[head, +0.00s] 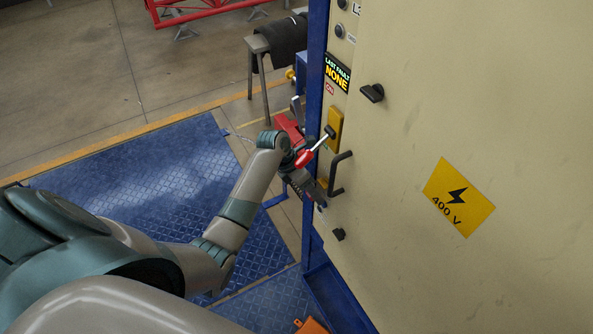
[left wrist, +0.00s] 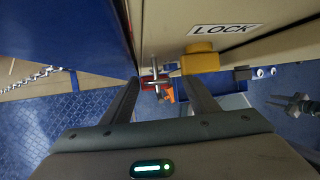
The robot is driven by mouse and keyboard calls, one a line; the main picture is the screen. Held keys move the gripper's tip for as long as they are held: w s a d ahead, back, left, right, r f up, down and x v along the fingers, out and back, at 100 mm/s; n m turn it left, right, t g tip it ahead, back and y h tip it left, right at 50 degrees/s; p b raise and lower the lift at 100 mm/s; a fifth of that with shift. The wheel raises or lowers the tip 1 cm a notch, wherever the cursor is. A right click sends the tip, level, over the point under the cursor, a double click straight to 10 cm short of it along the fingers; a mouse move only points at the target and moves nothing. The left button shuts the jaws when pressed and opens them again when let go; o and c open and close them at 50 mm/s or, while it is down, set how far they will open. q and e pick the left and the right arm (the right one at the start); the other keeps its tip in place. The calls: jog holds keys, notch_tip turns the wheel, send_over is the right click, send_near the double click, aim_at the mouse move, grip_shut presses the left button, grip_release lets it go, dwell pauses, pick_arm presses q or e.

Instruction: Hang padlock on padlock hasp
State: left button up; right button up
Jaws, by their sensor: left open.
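My left gripper (left wrist: 161,84) is open at the cabinet's left edge, with one finger on each side of a small red thing with a metal bar (left wrist: 153,74). This looks like the padlock at the hasp, but I cannot tell whether its shackle passes through. A yellow block (left wrist: 200,60) sits under the LOCK label (left wrist: 226,29), just right of the metal bar. In the head view the left gripper (head: 308,186) is beside the cabinet edge, below a red-knobbed lever (head: 304,158); the padlock cannot be made out there.
The beige cabinet door (head: 450,110) has a black handle (head: 339,173) close to my left gripper. A blue post (head: 316,70) borders the cabinet. A stool (head: 262,60) stands behind. An orange thing (head: 311,326) lies low at the bottom. The blue floor plate (head: 120,190) is mostly clear.

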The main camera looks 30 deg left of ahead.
pick_arm(q)
jog(key=b+v, duration=0.1)
jog(key=v, duration=1.6)
jog(key=shift+d+f, duration=0.1)
